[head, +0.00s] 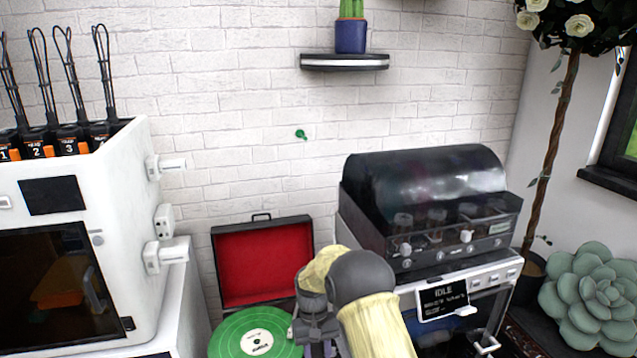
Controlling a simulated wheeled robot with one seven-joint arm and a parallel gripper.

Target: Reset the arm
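My arm rises from the bottom edge in the head view, with pale yellow links and a grey joint. What looks like my gripper (312,326) is a small dark grey end to the left of the arm. It is in front of the right edge of a green record (240,335). Its fingertips are too small and too hidden to tell whether they are open or shut. No held object can be made out.
An open red-lined case (262,262) stands behind the record. A white printer (75,230) is at the left. A dark-lidded machine (430,195) with an IDLE screen (442,298) is at the right. A shelf (344,62) holds a blue pot (350,36). A succulent (597,297) is far right.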

